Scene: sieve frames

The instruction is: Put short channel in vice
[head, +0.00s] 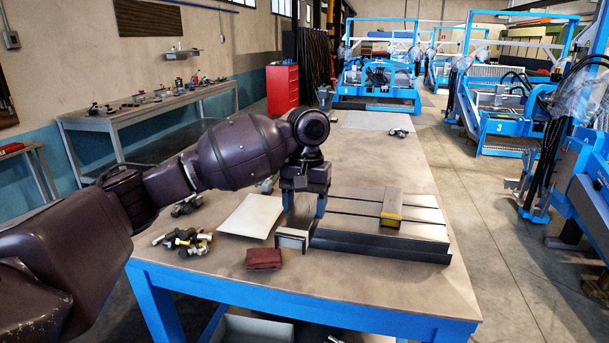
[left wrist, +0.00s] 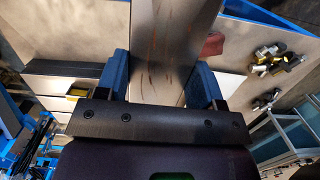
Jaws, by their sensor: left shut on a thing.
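My left gripper (head: 304,212) points down over the bench and is shut on a grey metal channel (head: 292,241). In the left wrist view the channel's flat face (left wrist: 165,50) runs between the two blue fingers (left wrist: 160,85). The channel is low, just left of a slotted metal bed (head: 362,217) with a dark front edge; I cannot tell whether it touches the bench. A grey block with a yellow edge (head: 391,207) stands on the bed. No other vice-like part is clear. My right gripper is not in view.
The bench (head: 405,297) has blue legs. A pale sheet (head: 252,215), a dark red cloth (head: 263,259) and a pile of loose fittings (head: 184,240) lie left of the gripper. Bench space behind the bed is mostly clear.

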